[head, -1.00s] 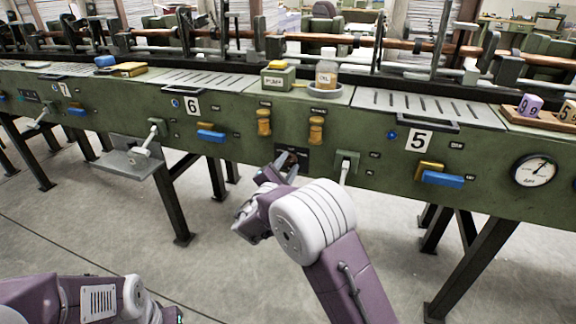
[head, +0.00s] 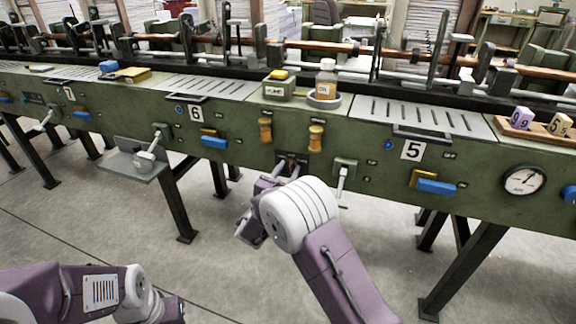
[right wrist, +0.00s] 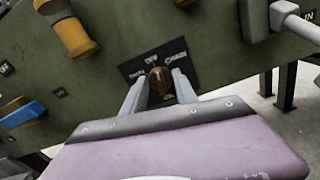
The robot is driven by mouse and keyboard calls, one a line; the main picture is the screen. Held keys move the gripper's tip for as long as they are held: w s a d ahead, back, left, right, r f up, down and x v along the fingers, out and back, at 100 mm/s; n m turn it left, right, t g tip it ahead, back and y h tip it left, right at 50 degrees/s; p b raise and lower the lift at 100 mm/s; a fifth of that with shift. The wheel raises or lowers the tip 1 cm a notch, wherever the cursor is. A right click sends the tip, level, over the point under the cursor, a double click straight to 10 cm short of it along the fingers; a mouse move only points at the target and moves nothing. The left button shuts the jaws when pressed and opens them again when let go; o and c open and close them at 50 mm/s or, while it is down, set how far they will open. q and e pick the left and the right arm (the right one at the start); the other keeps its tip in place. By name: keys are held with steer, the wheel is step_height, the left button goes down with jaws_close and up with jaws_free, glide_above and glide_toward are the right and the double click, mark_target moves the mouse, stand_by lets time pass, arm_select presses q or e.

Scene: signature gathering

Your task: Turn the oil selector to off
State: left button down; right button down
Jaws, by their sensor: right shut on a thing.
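The oil selector (right wrist: 160,78) is a brown knob on a black plate (right wrist: 181,52) on the green bench front. In the right wrist view the plate shows a label at left that I cannot read surely, OFF at the top and CHARGE at the right. My right gripper (right wrist: 158,88) is shut on the knob, one finger on each side. Which label the knob points to I cannot tell. In the head view the right gripper (head: 288,170) reaches the plate, and the wrist partly hides it. Of my left arm only links show at lower left; its gripper is out of view.
Two yellow handles (head: 265,130) (head: 316,138) sit above the selector. A white lever (head: 342,180) hangs just to its right. Blue handles (head: 436,187) (head: 213,140) and a gauge (head: 524,180) are farther along. An oil bottle (head: 325,80) stands on top. The floor in front is clear.

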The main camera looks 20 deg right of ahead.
steer(key=shift+n+p, duration=0.65)
steer(key=shift+n, duration=0.35)
steer(key=c, duration=1)
jaws_free()
steer(key=p+v, duration=0.2)
steer(key=v, duration=0.7)
